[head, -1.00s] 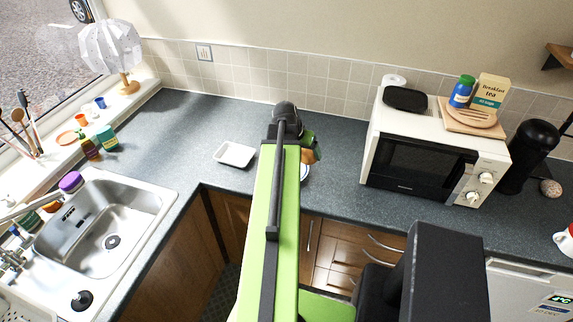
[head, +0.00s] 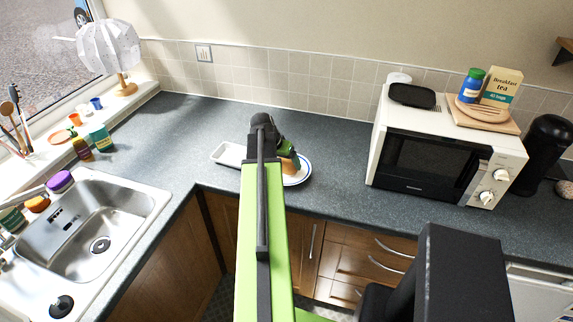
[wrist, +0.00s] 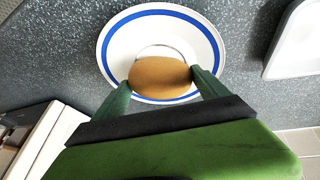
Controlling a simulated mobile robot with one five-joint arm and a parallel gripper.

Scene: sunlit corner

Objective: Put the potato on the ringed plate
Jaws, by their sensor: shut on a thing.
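The ringed plate (wrist: 112,50) is white with a blue ring and lies on the worktop. In the head view the plate (head: 304,172) shows partly from behind my gripper. The brown potato (wrist: 160,72) is held between the two green fingers of my gripper (wrist: 161,82), over the near half of the plate in the wrist view. In the head view the potato (head: 289,167) shows just below my gripper (head: 290,160), in front of the plate. I cannot tell whether the potato touches the plate.
A white tray (head: 229,154) lies left of the plate, partly behind my arm. A white microwave (head: 448,144) stands to the right, with a board and packets on top. A steel sink (head: 100,235) is at the left. The worktop behind the plate is clear.

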